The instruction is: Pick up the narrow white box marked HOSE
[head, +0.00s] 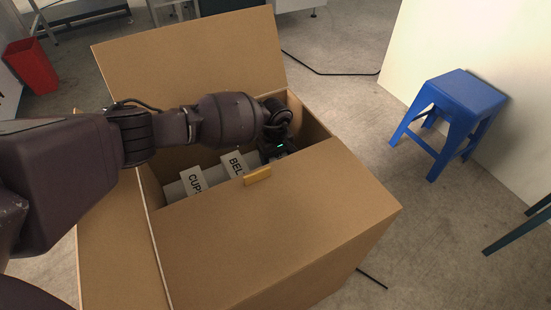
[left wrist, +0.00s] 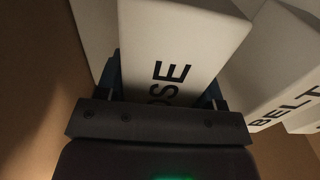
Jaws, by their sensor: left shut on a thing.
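The narrow white box marked HOSE (left wrist: 175,45) fills the middle of the left wrist view; the letters OSE show, the rest is hidden behind my gripper. My left gripper (left wrist: 161,92) is shut on it, one finger against each side. In the head view my left gripper (head: 281,150) reaches down inside the open cardboard box (head: 290,215). There the HOSE box is hidden by my arm and the carton's front panel. My right gripper is in neither view.
White boxes marked BELT (head: 235,164) and CUPS (head: 191,182) stand in the carton, left of my gripper in the head view. A yellow tab (head: 257,176) sits on the front panel's edge. A blue stool (head: 455,105) stands to the right.

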